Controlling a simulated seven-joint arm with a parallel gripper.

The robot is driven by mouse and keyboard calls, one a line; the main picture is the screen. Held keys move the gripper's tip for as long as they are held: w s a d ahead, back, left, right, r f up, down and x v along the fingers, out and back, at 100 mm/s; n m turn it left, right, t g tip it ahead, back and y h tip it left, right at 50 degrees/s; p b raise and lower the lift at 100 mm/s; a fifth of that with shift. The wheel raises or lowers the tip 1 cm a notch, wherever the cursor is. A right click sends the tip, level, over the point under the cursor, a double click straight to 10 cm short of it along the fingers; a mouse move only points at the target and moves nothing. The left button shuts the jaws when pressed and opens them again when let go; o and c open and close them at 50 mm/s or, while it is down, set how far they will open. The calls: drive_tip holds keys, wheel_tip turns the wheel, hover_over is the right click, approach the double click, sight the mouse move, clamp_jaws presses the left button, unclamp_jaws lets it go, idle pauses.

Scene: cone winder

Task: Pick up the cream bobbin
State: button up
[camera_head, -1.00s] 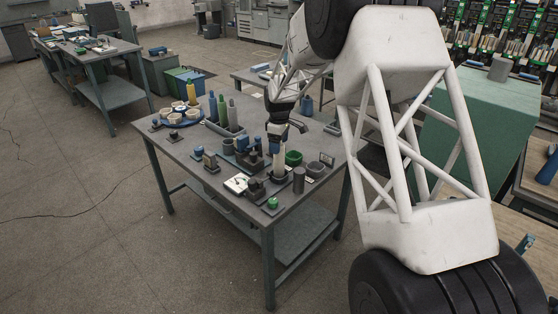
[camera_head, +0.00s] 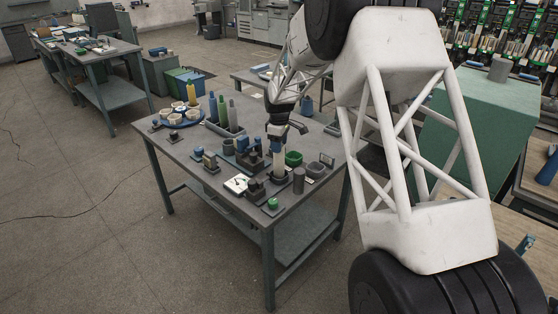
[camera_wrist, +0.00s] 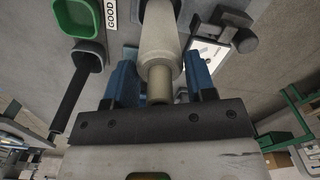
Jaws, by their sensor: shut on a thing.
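The cream bobbin (camera_head: 278,163) is a pale, upright, slightly tapered cylinder near the front right of the grey workbench. My gripper (camera_head: 277,143) is above it, pointing down, around the bobbin's top end. In the wrist view the bobbin (camera_wrist: 159,42) extends away from my gripper (camera_wrist: 159,84). Its narrower tan end sits between the two blue fingers, which are shut on it. The bobbin's far end is cut off by the wrist view's upper edge. I cannot tell whether its foot is clear of what is below.
A white dial plate (camera_head: 237,184) lies front left. Tall green and grey bobbins (camera_head: 222,112) stand in a tray behind, beside a blue round tray (camera_head: 160,119) with cups.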

drive_tip(key=shift+r, duration=0.8)
wheel_tip(320, 180, up, 2)
drive_tip(key=shift+r, duration=0.1)
drive_tip(key=s, duration=0.5)
drive_tip(key=s+d, duration=0.1)
drive_tip(key=s, duration=0.4)
drive_tip(key=s+d+r, duration=0.1)
drive_tip(key=s, duration=0.4)
drive_tip(key=shift+s+d+r, duration=0.1)
drive_tip(key=shift+s+d, duration=0.15)
drive_tip(key=shift+s, duration=0.15)
drive_tip(key=shift+r, duration=0.1)
drive_tip(key=shift+r, duration=3)
